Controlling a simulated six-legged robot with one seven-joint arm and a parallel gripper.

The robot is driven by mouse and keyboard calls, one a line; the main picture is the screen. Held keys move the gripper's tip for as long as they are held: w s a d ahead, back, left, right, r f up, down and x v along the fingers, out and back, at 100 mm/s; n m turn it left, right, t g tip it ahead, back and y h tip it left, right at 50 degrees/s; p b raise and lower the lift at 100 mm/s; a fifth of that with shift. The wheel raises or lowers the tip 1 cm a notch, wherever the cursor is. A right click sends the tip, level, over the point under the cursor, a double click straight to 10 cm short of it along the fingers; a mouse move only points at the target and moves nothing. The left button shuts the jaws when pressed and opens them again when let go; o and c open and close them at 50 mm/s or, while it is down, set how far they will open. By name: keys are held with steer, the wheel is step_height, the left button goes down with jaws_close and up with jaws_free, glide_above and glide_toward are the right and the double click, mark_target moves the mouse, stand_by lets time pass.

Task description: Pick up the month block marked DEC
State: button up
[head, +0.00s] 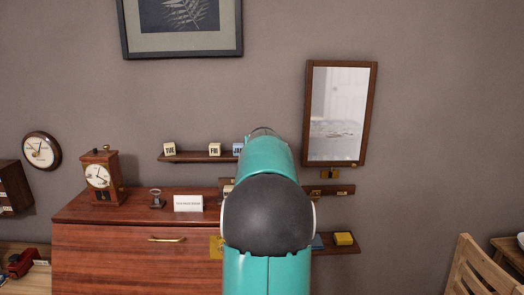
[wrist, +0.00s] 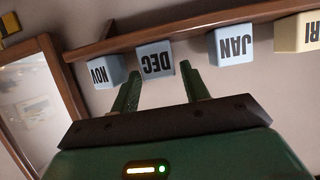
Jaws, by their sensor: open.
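The DEC block (wrist: 156,60) is a light blue cube with dark letters, seen upside down on a wooden shelf in the wrist view. My gripper (wrist: 160,76) is open, its two green fingers pointing at the DEC block, one toward each side. No grip on the block shows; I cannot tell how much depth is left between them. A blue NOV block (wrist: 104,71) sits to its left and a blue JAN block (wrist: 231,45) to its right. In the head view my arm hides the DEC block and the gripper.
The shelf (head: 190,158) also holds cream TUE (head: 169,149) and FRI (head: 214,149) blocks. A mirror (head: 339,112) hangs to the right. Below stand a wooden cabinet (head: 110,255), a clock (head: 101,177) and a white card (head: 188,203). A lower shelf carries a yellow block (head: 344,239).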

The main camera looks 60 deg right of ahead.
steer(key=shift+w+d+f, duration=0.15)
steer(key=shift+d, duration=0.25)
steer(key=shift+c, duration=0.3)
steer(key=c, duration=0.7)
